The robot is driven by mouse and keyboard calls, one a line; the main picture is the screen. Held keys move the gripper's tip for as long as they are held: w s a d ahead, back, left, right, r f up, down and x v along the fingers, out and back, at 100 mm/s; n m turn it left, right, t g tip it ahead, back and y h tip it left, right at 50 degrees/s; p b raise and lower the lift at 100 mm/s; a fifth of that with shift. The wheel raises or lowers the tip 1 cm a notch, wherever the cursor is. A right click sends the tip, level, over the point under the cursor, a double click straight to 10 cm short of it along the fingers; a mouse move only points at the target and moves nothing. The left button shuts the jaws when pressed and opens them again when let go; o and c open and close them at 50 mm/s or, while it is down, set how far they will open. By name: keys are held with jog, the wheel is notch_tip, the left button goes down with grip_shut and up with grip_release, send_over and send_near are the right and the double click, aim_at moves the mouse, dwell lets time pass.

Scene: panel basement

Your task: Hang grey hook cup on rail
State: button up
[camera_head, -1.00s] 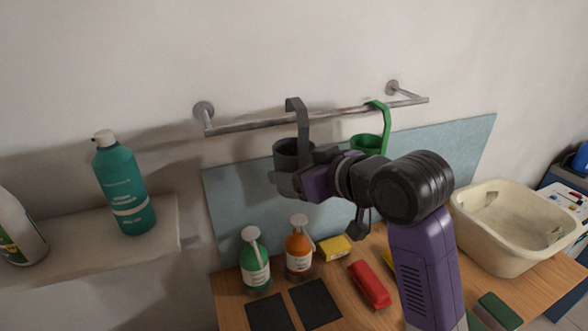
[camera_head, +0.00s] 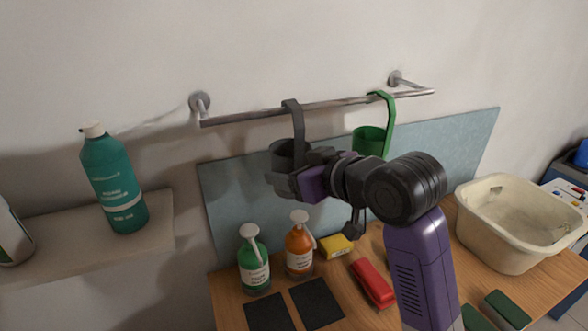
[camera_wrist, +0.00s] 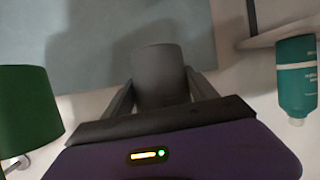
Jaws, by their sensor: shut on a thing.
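The grey hook cup (camera_head: 299,128) is upright at the wall rail (camera_head: 330,104), left of the rail's middle. Its hook top is level with the bar and overlaps it in the head view; I cannot tell whether it bears on the bar. My gripper (camera_head: 284,184) is shut on the cup body. In the wrist view the grey cup (camera_wrist: 160,75) sits between the two fingers (camera_wrist: 161,98). A green hook cup (camera_head: 369,140) hangs on the rail to the right; it also shows in the wrist view (camera_wrist: 28,110).
A teal bottle (camera_head: 113,180) stands on the left shelf (camera_head: 100,245). Below, the wooden table (camera_head: 345,315) bears a green bottle (camera_head: 254,262), an orange bottle (camera_head: 299,248), a yellow block (camera_head: 336,246) and a red item (camera_head: 372,283). A cream basin (camera_head: 515,240) is at right.

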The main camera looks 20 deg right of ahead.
jog(key=o, duration=1.5)
jog(key=shift+c, duration=0.2)
